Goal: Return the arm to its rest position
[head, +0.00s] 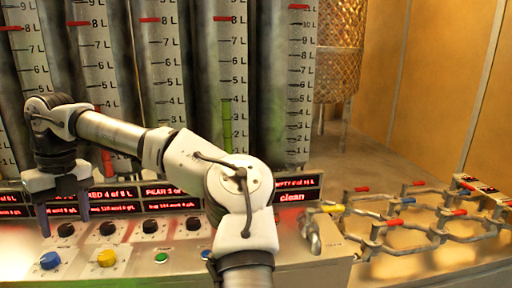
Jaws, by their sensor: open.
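My arm reaches up from the bottom of the head view, bends at a white joint and extends left across the front of the control panel. My gripper (62,222) hangs at the arm's far left end, pointing down. I cannot tell whether the fingers touch the panel. The arm hides parts of the displays and of the tall tanks behind.
Several grey tanks (206,60) with litre scales stand behind the panel. The panel (200,262) carries black knobs, a yellow knob (107,258) and a green button (161,258). Metal pipes (440,232) with coloured valve handles lie at right. A perforated golden cylinder (340,50) stands behind.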

